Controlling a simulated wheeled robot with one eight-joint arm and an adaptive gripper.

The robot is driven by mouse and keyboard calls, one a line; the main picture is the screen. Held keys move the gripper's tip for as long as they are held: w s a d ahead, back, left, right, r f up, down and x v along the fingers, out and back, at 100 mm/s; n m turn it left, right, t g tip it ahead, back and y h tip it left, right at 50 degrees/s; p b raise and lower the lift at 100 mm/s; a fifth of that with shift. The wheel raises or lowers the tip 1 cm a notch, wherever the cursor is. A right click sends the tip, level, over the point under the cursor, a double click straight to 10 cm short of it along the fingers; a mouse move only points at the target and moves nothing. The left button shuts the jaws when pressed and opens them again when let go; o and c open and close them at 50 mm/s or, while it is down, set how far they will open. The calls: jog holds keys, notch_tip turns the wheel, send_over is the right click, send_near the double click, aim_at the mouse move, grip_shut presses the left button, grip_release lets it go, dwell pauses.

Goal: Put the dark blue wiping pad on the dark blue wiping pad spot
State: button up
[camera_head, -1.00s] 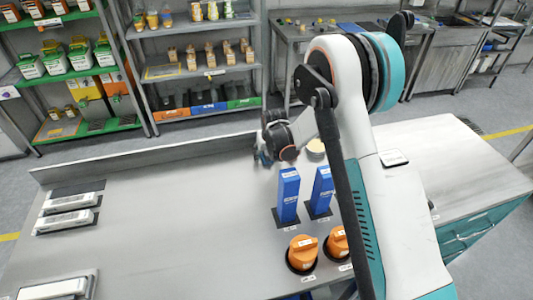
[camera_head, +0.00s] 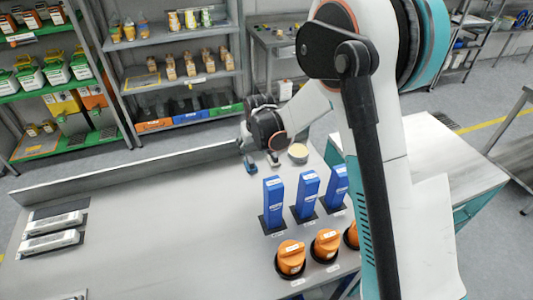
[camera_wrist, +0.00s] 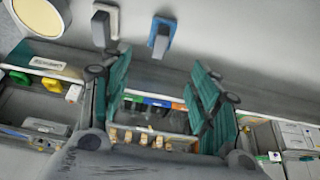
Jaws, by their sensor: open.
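A blue wiping pad with a grey handle (camera_wrist: 161,36) lies on the table at the top of the wrist view. In the head view the same blue pad (camera_head: 250,164) shows small by the table's back edge, just below my dark wrist. My gripper (camera_wrist: 161,62) is open and empty, its two teal fingers spread apart. In the wrist view the pad appears just beyond the gap between the fingertips, apart from them. In the head view my fingers are hidden behind my wrist. I cannot make out a dark blue wiping pad spot.
A second pad with a white base (camera_wrist: 105,20) lies beside the blue one. A round cream-topped container (camera_head: 298,152) stands to its right. Blue upright boxes (camera_head: 307,193) and orange knobs (camera_head: 290,257) stand nearer. A raised rim (camera_head: 150,168) runs along the back; the table's middle-left is clear.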

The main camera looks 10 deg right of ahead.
jog(key=s+d+r+m+t, duration=0.1)
jog(key=s+d+r, duration=0.4)
jog(key=s+r, duration=0.4)
jog(key=s+d+r, duration=0.4)
jog(key=s+r, duration=0.3)
jog(key=r, duration=0.3)
jog(key=s+d+r, duration=0.1)
jog(key=s+d, duration=0.1)
jog(key=s, duration=0.7)
jog(key=s+d+m+t, duration=0.1)
jog(key=s+d, duration=0.2)
jog(key=s, duration=0.7)
jog(key=shift+s+d+r+t+h, duration=0.2)
jog(key=shift+d+r+t+h, duration=0.1)
jog(key=shift+r+h, duration=0.1)
